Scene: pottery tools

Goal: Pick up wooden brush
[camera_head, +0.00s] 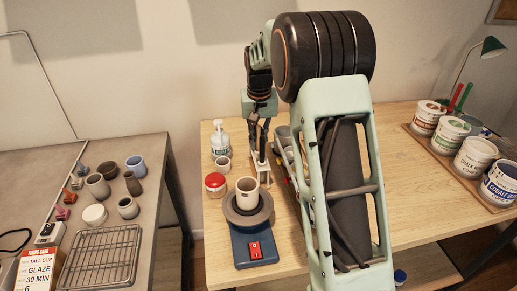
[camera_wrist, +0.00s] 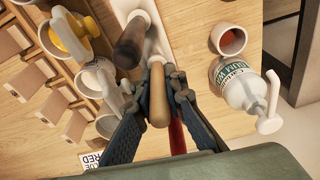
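In the wrist view, a tan wooden handle (camera_wrist: 157,98), which looks like the wooden brush, lies between the two dark fingers of my gripper (camera_wrist: 160,80). The finger pads close in on it from both sides and appear to touch it. Its bristle end cannot be made out. In the head view, my gripper (camera_head: 258,150) points down at the table, behind the grey wheel with the cup, and the brush is too small to tell there. A dark brown handle (camera_wrist: 131,42) stands just beyond the fingertips, and a red handle (camera_wrist: 177,137) shows below the tan one.
A white bottle (camera_wrist: 238,82) and a small cup (camera_wrist: 230,40) stand right of my gripper in the wrist view. Several cups and a wooden rack (camera_wrist: 35,75) crowd its left.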

